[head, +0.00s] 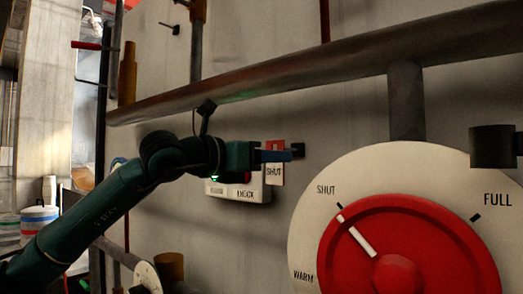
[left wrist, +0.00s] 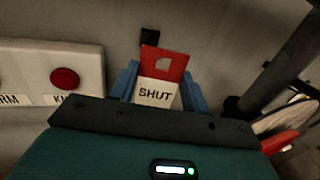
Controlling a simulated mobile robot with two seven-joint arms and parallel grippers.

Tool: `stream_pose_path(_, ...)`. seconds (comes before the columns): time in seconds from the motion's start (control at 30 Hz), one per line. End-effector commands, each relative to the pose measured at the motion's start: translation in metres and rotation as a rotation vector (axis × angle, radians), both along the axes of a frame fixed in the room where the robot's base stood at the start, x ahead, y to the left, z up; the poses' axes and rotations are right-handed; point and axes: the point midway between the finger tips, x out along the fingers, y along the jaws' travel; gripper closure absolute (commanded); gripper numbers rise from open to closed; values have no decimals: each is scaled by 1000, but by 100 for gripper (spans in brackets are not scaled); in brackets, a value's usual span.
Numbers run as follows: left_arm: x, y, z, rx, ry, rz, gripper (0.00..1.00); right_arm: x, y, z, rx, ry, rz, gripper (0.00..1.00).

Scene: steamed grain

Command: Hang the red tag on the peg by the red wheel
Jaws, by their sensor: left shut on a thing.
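The red tag (head: 275,175) has a red upper part with a pale square hole and a white lower part reading SHUT. My left gripper (head: 280,156) is shut on it, with a blue finger on each side in the left wrist view (left wrist: 160,88). The tag (left wrist: 157,95) hangs upright close to the wall. A black peg (head: 298,150) stands out just right of the tag; a black block, likely this peg (left wrist: 149,37), shows just above the tag's top edge. I cannot tell whether they touch. The red wheel (head: 430,255) is at lower right. My right gripper is not in view.
A white panel (head: 226,190) with a red button (left wrist: 65,79) is on the wall behind my gripper. A thick pipe (head: 300,70) crosses above my arm. A dark block (head: 494,146) juts in at the right edge. A pale dial plate (head: 318,215) surrounds the wheel.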

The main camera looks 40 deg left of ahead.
Motion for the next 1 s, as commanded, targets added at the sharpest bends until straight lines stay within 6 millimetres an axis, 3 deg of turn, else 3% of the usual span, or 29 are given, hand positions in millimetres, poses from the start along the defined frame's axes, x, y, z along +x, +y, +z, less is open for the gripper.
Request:
stream_pose_path(0.5, 31, 4, 0, 0, 2, 1, 76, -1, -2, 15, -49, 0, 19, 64)
stream_pose_path(1.0, 43, 5, -3, 0, 0, -1, 76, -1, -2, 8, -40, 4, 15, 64)
